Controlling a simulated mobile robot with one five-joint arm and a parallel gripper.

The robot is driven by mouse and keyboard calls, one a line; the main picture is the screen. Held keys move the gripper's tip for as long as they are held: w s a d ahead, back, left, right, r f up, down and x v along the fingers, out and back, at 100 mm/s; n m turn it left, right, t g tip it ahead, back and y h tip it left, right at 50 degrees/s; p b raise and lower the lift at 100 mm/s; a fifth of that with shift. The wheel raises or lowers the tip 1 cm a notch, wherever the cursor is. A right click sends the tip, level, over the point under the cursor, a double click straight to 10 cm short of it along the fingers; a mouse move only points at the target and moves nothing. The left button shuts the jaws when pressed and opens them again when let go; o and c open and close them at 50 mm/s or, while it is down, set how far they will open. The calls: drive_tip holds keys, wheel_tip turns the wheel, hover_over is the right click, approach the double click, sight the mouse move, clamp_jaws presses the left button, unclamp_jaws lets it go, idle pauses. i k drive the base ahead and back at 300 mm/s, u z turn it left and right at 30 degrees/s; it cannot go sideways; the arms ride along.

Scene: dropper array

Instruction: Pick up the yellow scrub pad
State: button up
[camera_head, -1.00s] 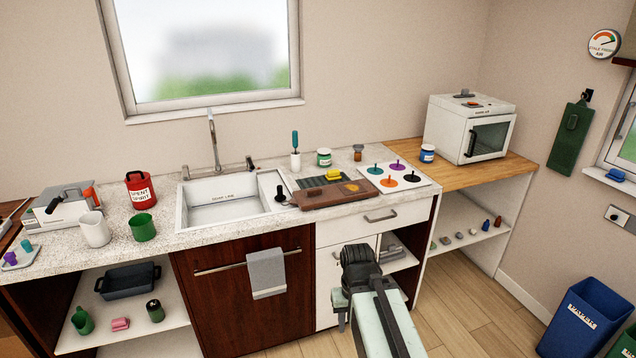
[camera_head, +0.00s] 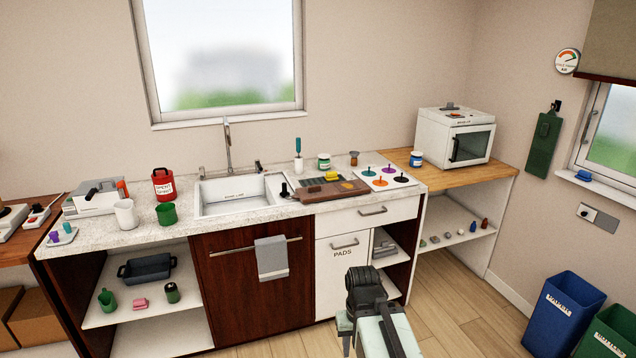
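A small yellow block (camera_head: 333,176), likely the yellow scrub pad, lies on or against a dark grooved rack beside a brown board (camera_head: 318,194) on the counter, right of the sink. It is too small to make out its texture. My gripper (camera_head: 364,281) is low in front of the white cabinet, well short of the counter and apart from the yellow block. Its fingers are not clear from here. A white drawer (camera_head: 342,254) below the counter is labelled PADS and is closed.
The sink (camera_head: 238,195) is left of the board, and a white plate with coloured knobs (camera_head: 388,178) is right of it. Jars and a brush stand behind. A grey towel (camera_head: 271,258) hangs below. Bins (camera_head: 562,313) stand at right; floor between is clear.

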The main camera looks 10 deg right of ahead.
sight(330, 176)
drive_tip(key=z, duration=0.15)
drive_tip(key=i, duration=0.95)
drive_tip(key=u, duration=0.05)
